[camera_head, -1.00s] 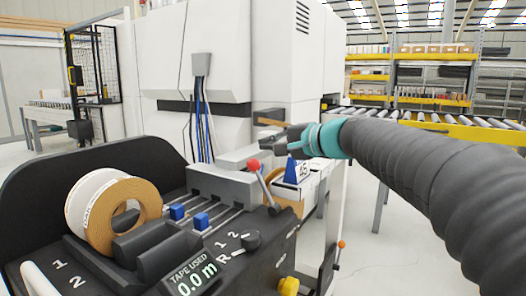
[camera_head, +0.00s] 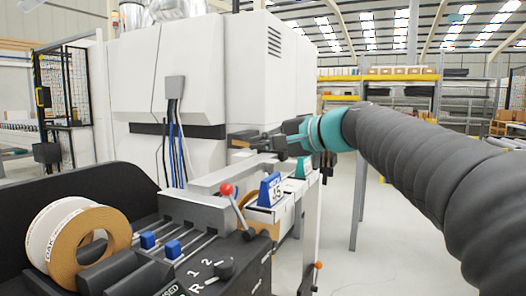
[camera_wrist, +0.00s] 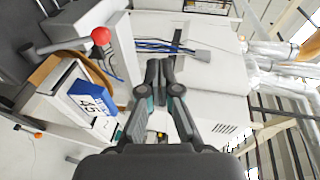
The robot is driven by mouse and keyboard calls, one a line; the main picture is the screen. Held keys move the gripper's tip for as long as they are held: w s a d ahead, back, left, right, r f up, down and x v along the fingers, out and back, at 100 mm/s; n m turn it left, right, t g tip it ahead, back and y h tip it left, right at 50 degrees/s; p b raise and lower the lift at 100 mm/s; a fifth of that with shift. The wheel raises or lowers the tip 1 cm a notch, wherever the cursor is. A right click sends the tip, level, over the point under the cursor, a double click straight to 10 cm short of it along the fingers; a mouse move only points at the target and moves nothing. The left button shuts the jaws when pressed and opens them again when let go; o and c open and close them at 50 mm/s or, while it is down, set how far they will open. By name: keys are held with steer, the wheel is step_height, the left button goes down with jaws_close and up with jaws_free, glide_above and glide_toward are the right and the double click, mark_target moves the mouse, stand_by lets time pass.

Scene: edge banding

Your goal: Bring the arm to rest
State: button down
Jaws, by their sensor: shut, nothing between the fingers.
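My gripper (camera_head: 258,142) is at the end of my arm, which reaches in from the right in the head view. It hangs in the air in front of the white machine cabinet, above and behind the blue 45 sign. In the wrist view my gripper (camera_wrist: 159,66) has its fingers together, with nothing seen between them. The white cabinet (camera_wrist: 205,90) lies beyond the fingertips there.
A red-knobbed lever (camera_head: 227,189) and the blue 45 sign (camera_head: 270,190) stand below my gripper. A tape roll (camera_head: 85,250) sits on the black machine at front left. Shelving (camera_head: 390,88) stands at the back right. Open floor (camera_head: 345,225) lies right of the machine.

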steer(key=s+d+f+n+g+h, duration=0.1)
steer(key=s+d+f+h, duration=0.15)
steer(key=f, duration=0.65)
steer(key=s+d+f+n+g+h, duration=0.1)
steer(key=s+d+f+n+h, duration=0.2)
steer(key=f, duration=0.6)
steer(key=s+d+f+n+h, duration=0.1)
steer(key=s+d+f+h, duration=0.2)
steer(key=s+d+f, duration=0.4)
steer(key=s+d+f+n+h, duration=0.1)
steer(key=s+d+f+h, duration=0.3)
steer(key=s+d+f, duration=0.4)
steer(key=shift+s+f+g, duration=0.4)
steer(key=shift+s+f, duration=0.65)
steer(key=shift+s, duration=2.8)
steer(key=shift+h, duration=0.25)
